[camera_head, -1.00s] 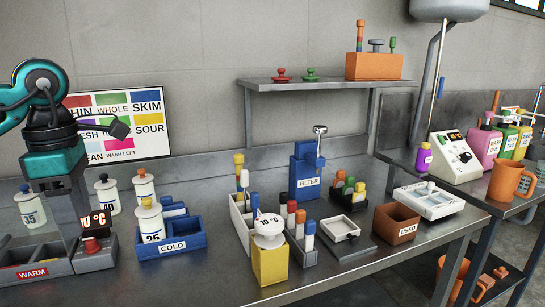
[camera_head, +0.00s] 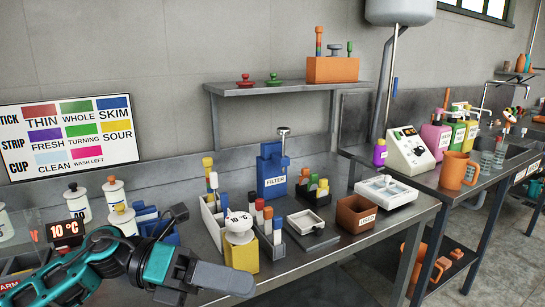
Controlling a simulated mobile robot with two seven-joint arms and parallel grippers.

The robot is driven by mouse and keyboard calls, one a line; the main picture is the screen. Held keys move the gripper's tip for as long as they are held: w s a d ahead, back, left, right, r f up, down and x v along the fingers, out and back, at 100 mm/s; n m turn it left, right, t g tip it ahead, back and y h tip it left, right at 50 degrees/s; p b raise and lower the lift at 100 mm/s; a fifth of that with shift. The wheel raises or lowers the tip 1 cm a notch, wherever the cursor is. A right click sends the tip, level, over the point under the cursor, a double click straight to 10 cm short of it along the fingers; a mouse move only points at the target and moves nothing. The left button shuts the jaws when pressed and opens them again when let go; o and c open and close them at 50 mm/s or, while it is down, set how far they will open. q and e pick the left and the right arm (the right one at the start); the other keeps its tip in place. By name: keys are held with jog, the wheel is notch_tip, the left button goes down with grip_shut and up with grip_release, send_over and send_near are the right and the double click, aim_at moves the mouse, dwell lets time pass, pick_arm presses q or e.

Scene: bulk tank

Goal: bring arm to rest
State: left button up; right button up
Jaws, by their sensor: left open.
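My left arm (camera_head: 100,262) reaches in from the lower left, low in front of the bench. My left gripper (camera_head: 212,246) points right with its dark fingers spread apart and nothing between them. It hides much of the blue COLD box (camera_head: 152,222) and stands left of the yellow block with a white 10 °C dial (camera_head: 242,252). My right gripper is not in view.
White bottles (camera_head: 76,201) and a 10 °C display (camera_head: 65,232) stand behind my arm. A blue FILTER stand (camera_head: 272,172), tube racks, a brown USED box (camera_head: 356,213) and a white tray (camera_head: 387,189) fill the bench (camera_head: 300,262). The floor ahead of the bench looks clear.

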pick_arm(q)
jog(key=w+a+f+n+t+y+p, duration=0.1)
jog(key=w+f+n+t, duration=0.15)
jog(key=n+t, duration=0.55)
jog(key=w+a+f+n+t+y, duration=0.1)
jog(key=a+f+n+t+y, duration=0.3)
jog(key=n, duration=0.7)
jog(key=w+d+f+n+t+h+p, duration=0.1)
jog(key=f+n+t, duration=0.1)
jog(key=n+t, duration=0.65)
jog(key=s+a+f+n+g+y, duration=0.3)
jog(key=s+a+f+n+y, duration=0.1)
jog(key=f, duration=0.6)
jog(key=s+a+f+n+g+y, duration=0.4)
jog(key=s+f+n+y, duration=0.2)
jog(key=s+f+n, duration=0.3)
notch_tip(320, 180, down, 2)
jog(key=shift+s+f+n+p, duration=0.15)
jog(key=shift+n+p, duration=0.15)
jog(key=shift+n, duration=0.55)
